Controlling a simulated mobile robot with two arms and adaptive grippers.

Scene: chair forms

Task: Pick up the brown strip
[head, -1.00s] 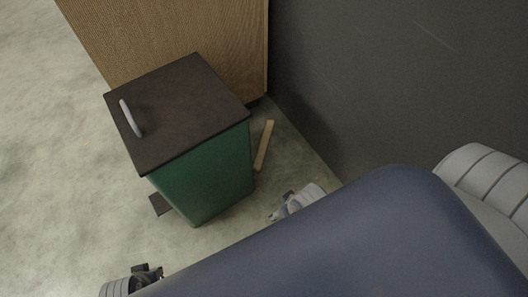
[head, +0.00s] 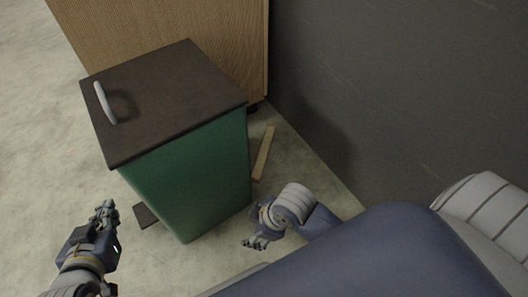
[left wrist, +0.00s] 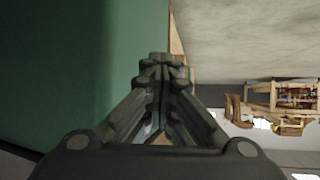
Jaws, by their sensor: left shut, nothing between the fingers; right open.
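A light brown strip (head: 264,153) lies on the floor in the head view, in the gap between the green cabinet (head: 185,175) and the dark wall. My left gripper (head: 104,212) is at the lower left, on the other side of the cabinet and apart from the strip. In the left wrist view its fingers (left wrist: 162,62) are together and empty, beside the green side. A thin tan edge (left wrist: 176,45) shows past the fingertips; I cannot tell what it belongs to. My right gripper (head: 254,243) is open and empty in front of the cabinet, nearer the strip.
The cabinet has a dark top with a grey handle (head: 105,103). A small dark flat piece (head: 146,215) shows at its lower left. A ribbed wooden unit (head: 190,40) stands behind it. The dark wall (head: 400,100) bounds the right. Floor is clear on the left.

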